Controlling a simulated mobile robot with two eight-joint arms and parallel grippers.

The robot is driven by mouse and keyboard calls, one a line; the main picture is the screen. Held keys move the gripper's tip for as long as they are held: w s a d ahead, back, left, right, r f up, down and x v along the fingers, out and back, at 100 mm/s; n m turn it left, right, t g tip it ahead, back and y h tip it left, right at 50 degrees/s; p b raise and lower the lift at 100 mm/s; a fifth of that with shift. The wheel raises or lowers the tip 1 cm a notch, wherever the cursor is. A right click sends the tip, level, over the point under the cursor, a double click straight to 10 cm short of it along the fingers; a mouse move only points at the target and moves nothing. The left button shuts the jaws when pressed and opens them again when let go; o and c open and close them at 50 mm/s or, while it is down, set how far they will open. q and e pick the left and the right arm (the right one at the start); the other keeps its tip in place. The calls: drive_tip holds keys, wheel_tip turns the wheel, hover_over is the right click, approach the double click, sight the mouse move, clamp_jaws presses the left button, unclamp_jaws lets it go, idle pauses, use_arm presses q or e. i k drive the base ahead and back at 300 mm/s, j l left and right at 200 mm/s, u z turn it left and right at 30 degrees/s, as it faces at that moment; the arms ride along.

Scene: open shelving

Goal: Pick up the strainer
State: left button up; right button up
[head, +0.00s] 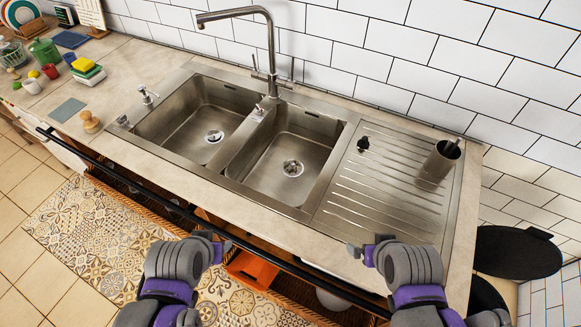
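I cannot identify a strainer with certainty. Round metal drain fittings sit in the floor of the left basin (214,136) and the right basin (293,168). A small black object (363,145) stands on the ribbed drainboard (385,190). My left gripper (216,242) is in front of the counter, below the basins. My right gripper (370,250) is in front of the drainboard's near edge. Both are apart from these things and hold nothing that I can see. Their finger gaps are not clear from this angle.
A tall faucet (270,45) rises behind the basins. A metal cup (438,162) stands on the drainboard. A dark rail (180,208) runs along the counter front. Sponges (87,70), a green pot (45,52) and other items crowd the far left. A black round lid (515,250) is at right.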

sight(292, 167)
drive_tip(key=i+j, duration=0.1)
drive_tip(key=j, duration=0.15)
drive_tip(key=i+j, duration=0.1)
drive_tip(key=j, duration=0.15)
drive_tip(key=j+z, duration=0.1)
drive_tip(key=z, duration=0.25)
drive_tip(key=j+z, duration=0.1)
drive_tip(key=z, duration=0.2)
drive_tip(key=j+z, duration=0.1)
drive_tip(key=z, duration=1.05)
